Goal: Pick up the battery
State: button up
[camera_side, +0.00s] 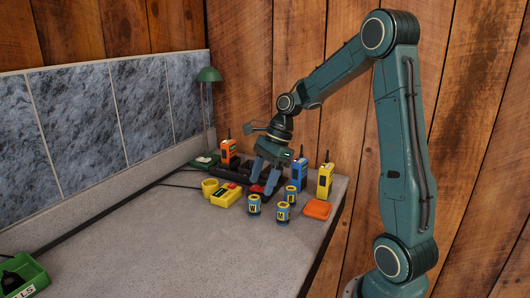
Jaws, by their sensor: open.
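I cannot tell for certain which thing is the battery. Small blue and yellow cylinders with letters on them stand on the counter, one at the front left (254,205), one at the front right (283,212) and one behind (291,195). A small red item (257,189) lies low beside my gripper's fingers. My gripper (266,182) points down over the back part of the counter, behind and left of the cylinders. Its fingers are apart, and I see nothing held between them. The fingers and wrist hide part of what lies behind them.
A yellow block (226,197) and a yellow round item (209,187) lie left of my gripper. Radios stand nearby: orange (228,152), blue (300,174), yellow (325,182). An orange flat piece (317,209) lies near the right edge.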

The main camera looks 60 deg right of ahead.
aim_at(255, 197)
jog(key=shift+w+a+f, duration=0.1)
jog(key=shift+a+f, duration=0.1)
jog(key=shift+f, duration=0.35)
jog(key=shift+x, duration=2.6)
jog(key=shift+w, duration=0.1)
jog(key=shift+r, duration=0.1)
jog(key=shift+c, duration=0.2)
jog(key=c, duration=1.1)
